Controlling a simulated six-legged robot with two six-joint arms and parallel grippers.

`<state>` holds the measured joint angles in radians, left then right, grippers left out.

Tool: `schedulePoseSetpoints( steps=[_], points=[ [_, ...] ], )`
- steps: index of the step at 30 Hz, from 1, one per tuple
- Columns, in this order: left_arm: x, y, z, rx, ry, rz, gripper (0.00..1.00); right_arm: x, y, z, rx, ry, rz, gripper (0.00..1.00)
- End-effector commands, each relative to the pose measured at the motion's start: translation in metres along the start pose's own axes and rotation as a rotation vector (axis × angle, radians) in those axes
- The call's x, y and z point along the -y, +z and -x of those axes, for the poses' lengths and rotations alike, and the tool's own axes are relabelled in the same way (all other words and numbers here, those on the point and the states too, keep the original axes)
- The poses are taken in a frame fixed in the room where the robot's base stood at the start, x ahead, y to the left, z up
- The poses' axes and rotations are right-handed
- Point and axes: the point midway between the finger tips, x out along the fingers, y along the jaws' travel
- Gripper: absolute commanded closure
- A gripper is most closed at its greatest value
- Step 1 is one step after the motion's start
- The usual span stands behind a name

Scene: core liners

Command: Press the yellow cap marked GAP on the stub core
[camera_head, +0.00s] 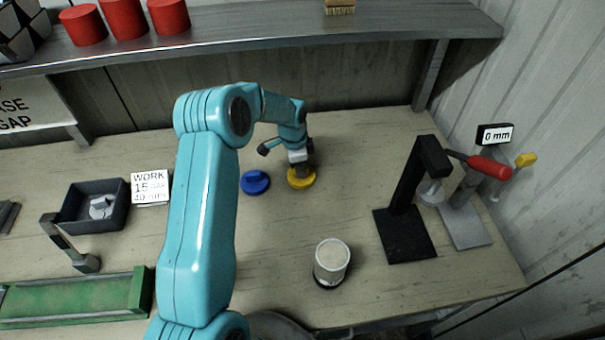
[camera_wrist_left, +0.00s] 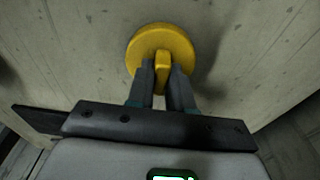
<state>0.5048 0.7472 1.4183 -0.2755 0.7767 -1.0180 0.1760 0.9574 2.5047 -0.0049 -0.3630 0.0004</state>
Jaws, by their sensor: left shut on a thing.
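The yellow cap (camera_head: 301,181) is a round disc with a raised grip tab, at the middle back of the bench. My left gripper (camera_head: 300,165) reaches down to it from above. In the left wrist view the fingers (camera_wrist_left: 162,85) are shut on the tab of the yellow cap (camera_wrist_left: 160,42). The cap looks to be at the bench top; I cannot tell whether it is lifted. The stub core (camera_head: 332,260) is a short pale cylinder with a dark base, standing upright at the front middle, apart from the cap. Any GAP mark is not legible. My right gripper is not in view.
A blue cap (camera_head: 255,182) lies just left of the yellow one. A black stand (camera_head: 405,220) and a red-handled lever device (camera_head: 470,195) stand at the right. A dark tray (camera_head: 95,205) and green trough (camera_head: 75,298) are at the left. A shelf (camera_head: 260,30) overhangs the back.

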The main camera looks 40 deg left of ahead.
Motion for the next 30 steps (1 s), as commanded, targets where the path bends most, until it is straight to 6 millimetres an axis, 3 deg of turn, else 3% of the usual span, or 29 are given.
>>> schedulePoseSetpoints(
  steps=[19,30],
  points=[
    [0.0,-0.007,0.056,-0.001,0.0,0.0,1.0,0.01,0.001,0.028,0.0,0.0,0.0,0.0],
    [0.0,-0.007,0.059,0.0,0.0,-0.002,1.0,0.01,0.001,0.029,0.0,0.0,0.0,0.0]
  ],
)
